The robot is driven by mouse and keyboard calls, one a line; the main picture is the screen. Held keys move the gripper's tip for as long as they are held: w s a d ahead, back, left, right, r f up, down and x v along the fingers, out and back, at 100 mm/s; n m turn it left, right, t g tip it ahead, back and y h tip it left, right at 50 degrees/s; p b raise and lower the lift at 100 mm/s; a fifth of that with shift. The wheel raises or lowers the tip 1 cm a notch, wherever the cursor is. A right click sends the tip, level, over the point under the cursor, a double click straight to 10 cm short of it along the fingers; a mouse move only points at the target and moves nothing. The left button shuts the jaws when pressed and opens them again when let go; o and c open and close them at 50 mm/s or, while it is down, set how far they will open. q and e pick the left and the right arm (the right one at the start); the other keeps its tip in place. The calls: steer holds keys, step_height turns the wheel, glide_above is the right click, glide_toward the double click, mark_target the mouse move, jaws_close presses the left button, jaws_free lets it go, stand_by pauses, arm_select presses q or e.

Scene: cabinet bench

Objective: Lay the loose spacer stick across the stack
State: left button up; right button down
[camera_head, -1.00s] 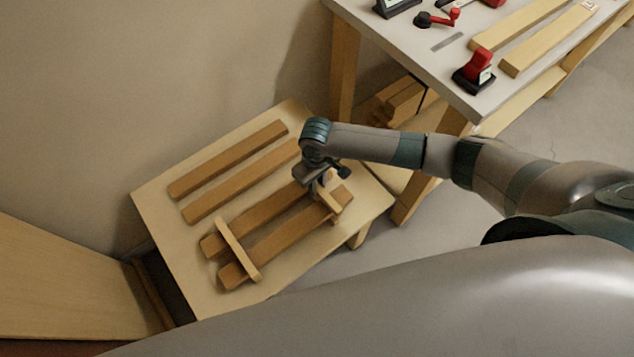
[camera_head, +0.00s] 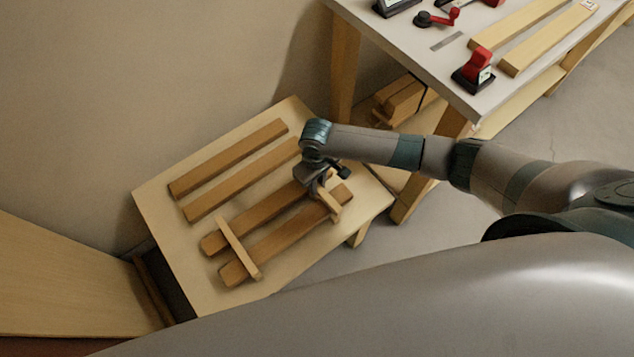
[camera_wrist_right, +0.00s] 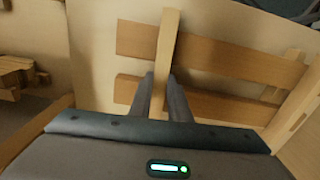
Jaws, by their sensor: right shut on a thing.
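The spacer stick (camera_wrist_right: 167,50) is pale and thin. My right gripper (camera_wrist_right: 166,95) is shut on it, with a finger on each side. In the head view my right gripper (camera_head: 322,186) is over the right end of the stack, and the held stick (camera_head: 333,203) partly shows below it. The stick lies crosswise over the stack's two brown boards (camera_head: 285,240); I cannot tell whether it touches them. The boards also show in the wrist view (camera_wrist_right: 225,55). Another spacer stick (camera_head: 238,248) lies across their left end. My left gripper is not in view.
Two more brown boards (camera_head: 228,158) lie apart at the back of the low pale table (camera_head: 160,205). A higher bench (camera_head: 420,60) with red-handled clamps (camera_head: 474,72) and pale boards stands at the upper right. A wall rises behind the table.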

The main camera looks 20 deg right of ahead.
stand_by(0.4)
steer(key=c, duration=1.6)
jaws_free()
steer(key=shift+c, duration=0.4)
